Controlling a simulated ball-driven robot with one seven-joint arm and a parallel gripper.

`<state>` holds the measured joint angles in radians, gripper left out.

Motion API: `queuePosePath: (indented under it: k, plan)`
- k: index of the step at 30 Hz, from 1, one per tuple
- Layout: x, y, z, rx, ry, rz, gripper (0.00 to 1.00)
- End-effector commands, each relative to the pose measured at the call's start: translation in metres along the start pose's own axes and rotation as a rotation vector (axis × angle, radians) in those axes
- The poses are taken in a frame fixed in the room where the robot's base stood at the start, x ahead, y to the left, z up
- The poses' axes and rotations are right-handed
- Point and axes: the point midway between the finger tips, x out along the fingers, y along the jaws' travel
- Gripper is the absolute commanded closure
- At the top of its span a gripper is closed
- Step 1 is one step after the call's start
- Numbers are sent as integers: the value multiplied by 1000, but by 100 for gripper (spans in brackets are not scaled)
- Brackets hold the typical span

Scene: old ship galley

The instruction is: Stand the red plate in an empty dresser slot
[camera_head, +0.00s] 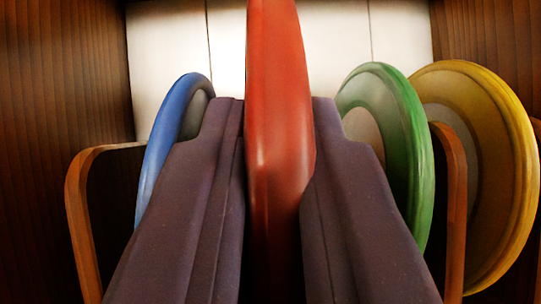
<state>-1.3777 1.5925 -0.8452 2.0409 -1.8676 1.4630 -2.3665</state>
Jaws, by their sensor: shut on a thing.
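The red plate (278,110) is seen nearly edge-on in the middle of the view, upright, between the two fingers of my gripper (280,165). My gripper is shut on it. The top of the plate runs out of the picture and its lower part is hidden low between the fingers. The dresser rack shows as curved wooden dividers, one at the left (84,190) and one at the right (455,190). The red plate is between these two dividers. I cannot tell whether it touches the rack's base.
A blue plate (178,120) stands left of my gripper, close to the left finger. A green plate (400,110) stands close on the right, and a yellow plate (505,180) is beyond the right divider. White panels (170,40) are behind; dark wood walls (60,70) flank both sides.

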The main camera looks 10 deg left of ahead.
Motion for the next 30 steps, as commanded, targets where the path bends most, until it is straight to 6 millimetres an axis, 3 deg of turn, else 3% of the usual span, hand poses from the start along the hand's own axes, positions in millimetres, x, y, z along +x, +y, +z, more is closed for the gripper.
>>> queuePosePath:
  k: [15, 30]
  plan:
    - [6, 0, 3, 1, 2, -1, 100]
    - [29, -2, 19, 1, 2, -1, 100]
